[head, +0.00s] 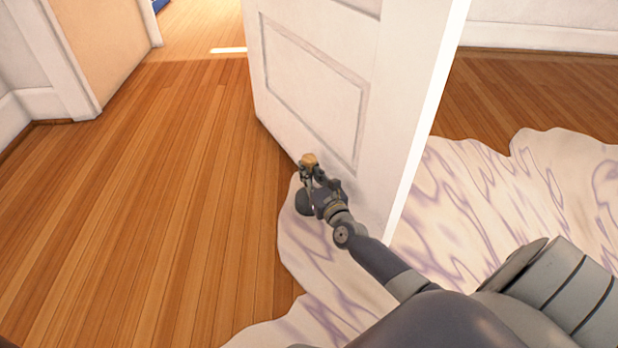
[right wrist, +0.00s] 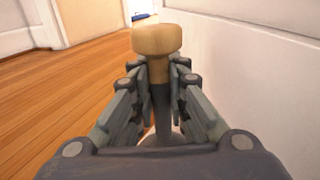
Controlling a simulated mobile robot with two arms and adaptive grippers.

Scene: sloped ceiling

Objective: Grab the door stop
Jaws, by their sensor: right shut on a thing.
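The door stop (head: 310,159) has a tan, rounded wooden top. In the right wrist view its tan top (right wrist: 157,40) stands up between the fingers, with a dark shaft (right wrist: 161,110) below it. My right gripper (head: 311,175) is at the foot of the white door, on its left face. In the right wrist view my right gripper (right wrist: 160,82) is shut on the door stop just under the tan top. The lower end of the door stop is mostly hidden by the gripper. My left gripper is not in view.
The white panelled door (head: 320,75) stands open close to the right of my right gripper. A pale, purple-streaked rug (head: 450,215) lies under the door and to its right. Bare wood floor (head: 160,190) is clear on the left.

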